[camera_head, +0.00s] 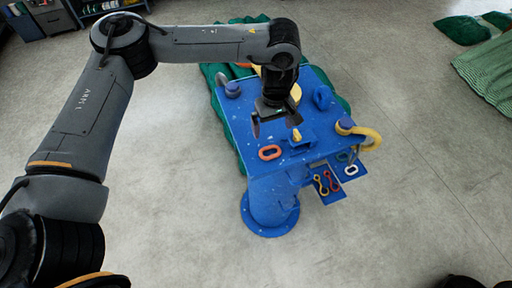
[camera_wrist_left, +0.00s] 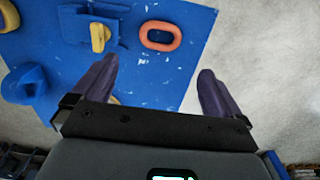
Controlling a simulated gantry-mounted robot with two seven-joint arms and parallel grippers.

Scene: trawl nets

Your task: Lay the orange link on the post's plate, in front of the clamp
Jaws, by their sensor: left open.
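The orange link (camera_head: 270,152) lies flat on the post's blue plate (camera_head: 240,115), near its front left edge. It also shows in the left wrist view (camera_wrist_left: 160,36), lying beside the clamp (camera_wrist_left: 90,24), with bare plate around it. The clamp (camera_head: 301,141) is a blue block with a yellow part, to the right of the link in the head view. My left gripper (camera_head: 274,124) is open and empty above the plate, behind the link in the head view. Its two fingers (camera_wrist_left: 157,80) stand wide apart in the wrist view. My right gripper is not in view.
Blue fittings stand at the plate's corners, with a yellow hook (camera_head: 368,139) at the right. A low side tray (camera_head: 333,197) holds red, yellow and white links. Green netting (camera_head: 222,120) lies behind and left of the plate.

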